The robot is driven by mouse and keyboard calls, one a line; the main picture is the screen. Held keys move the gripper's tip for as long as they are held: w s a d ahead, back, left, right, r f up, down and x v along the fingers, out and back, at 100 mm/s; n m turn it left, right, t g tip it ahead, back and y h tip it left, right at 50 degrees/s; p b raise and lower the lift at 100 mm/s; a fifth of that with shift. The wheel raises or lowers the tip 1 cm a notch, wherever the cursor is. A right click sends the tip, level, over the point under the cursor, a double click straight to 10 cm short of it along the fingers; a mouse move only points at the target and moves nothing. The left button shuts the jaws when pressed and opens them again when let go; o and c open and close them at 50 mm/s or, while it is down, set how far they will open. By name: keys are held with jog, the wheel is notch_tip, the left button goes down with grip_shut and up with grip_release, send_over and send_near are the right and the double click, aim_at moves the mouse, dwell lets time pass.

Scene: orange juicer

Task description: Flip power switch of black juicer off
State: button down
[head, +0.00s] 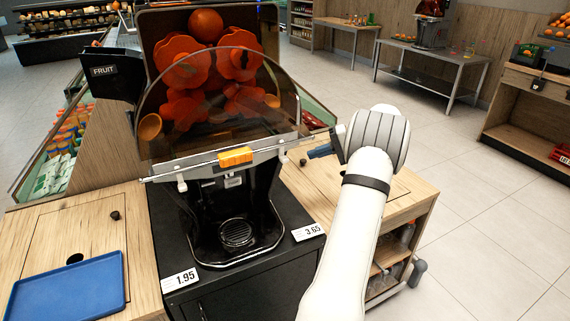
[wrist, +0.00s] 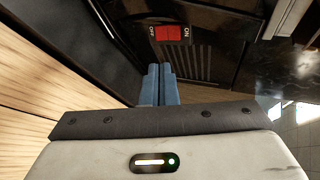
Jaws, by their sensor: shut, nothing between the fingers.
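The black juicer (head: 238,215) stands on a black counter in the head view, with a smoky clear cover over orange squeezing drums. In the wrist view, its red power switch (wrist: 168,34) sits on a black side panel, with OFF and ON labels at its two ends. Which way the switch is tipped I cannot tell. My gripper (wrist: 157,72) has its blue fingers shut together, with nothing between them. The fingertips appear just below the switch in that picture; whether they touch the panel is unclear. In the head view, the gripper (head: 318,152) is at the juicer's right side.
A blue tray (head: 68,292) lies on the wooden counter at left. Price cards (head: 308,232) stand at the black counter's front corners. A black fruit chute (head: 106,72) juts out at the juicer's left. Open tiled floor (head: 480,200) lies to the right.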

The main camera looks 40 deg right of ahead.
jog(key=shift+a, duration=0.1)
send_near(265, 169)
jog(key=x, duration=0.7)
jog(key=shift+p, duration=0.3)
